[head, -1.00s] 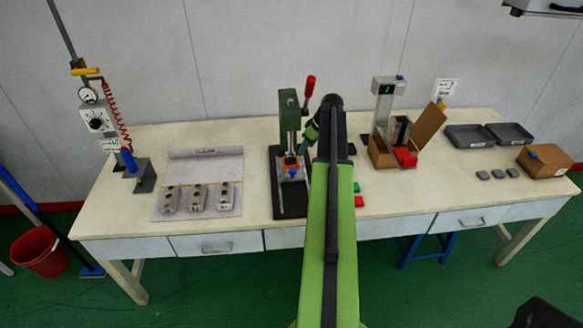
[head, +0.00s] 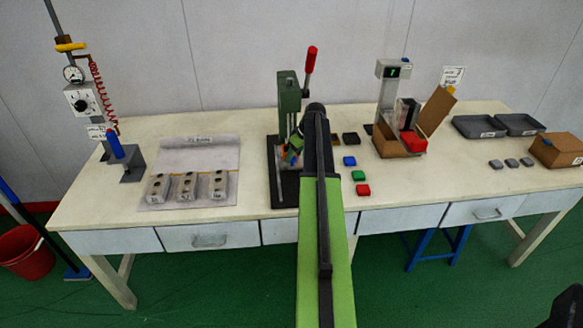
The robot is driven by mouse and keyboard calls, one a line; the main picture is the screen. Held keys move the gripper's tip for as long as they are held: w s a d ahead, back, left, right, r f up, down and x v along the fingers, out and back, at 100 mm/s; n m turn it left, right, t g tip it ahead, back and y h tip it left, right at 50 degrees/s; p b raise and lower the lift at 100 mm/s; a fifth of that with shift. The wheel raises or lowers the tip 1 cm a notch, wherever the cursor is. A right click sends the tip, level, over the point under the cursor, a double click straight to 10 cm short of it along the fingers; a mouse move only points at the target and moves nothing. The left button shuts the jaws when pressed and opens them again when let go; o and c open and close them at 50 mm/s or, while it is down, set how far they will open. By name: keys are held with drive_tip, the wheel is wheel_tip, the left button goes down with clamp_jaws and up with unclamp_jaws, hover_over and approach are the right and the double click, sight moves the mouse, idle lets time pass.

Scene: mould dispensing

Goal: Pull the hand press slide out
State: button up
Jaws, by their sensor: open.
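The hand press (head: 288,95) stands mid-table, a green column with a red-knobbed lever (head: 310,60) slanting up to the right. Its black base plate (head: 285,190) lies flat on the table. My gripper (head: 291,154) is open at the front of the press, low beside the column, over the area of the slide. The gripper and my arm hide most of the slide, and I cannot tell whether the fingers touch it.
Blue, green and red blocks (head: 349,161) lie just right of my arm. Left is a sheet with several grey moulds (head: 188,187) and a dispenser stand (head: 124,160). Right are an open cardboard box (head: 388,148) by a grey column, and dark trays (head: 479,127).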

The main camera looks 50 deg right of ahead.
drive_tip(key=shift+w+f, duration=0.25)
drive_tip(key=shift+f, duration=0.35)
drive_tip(key=shift+r, duration=0.1)
clamp_jaws()
idle(0.8)
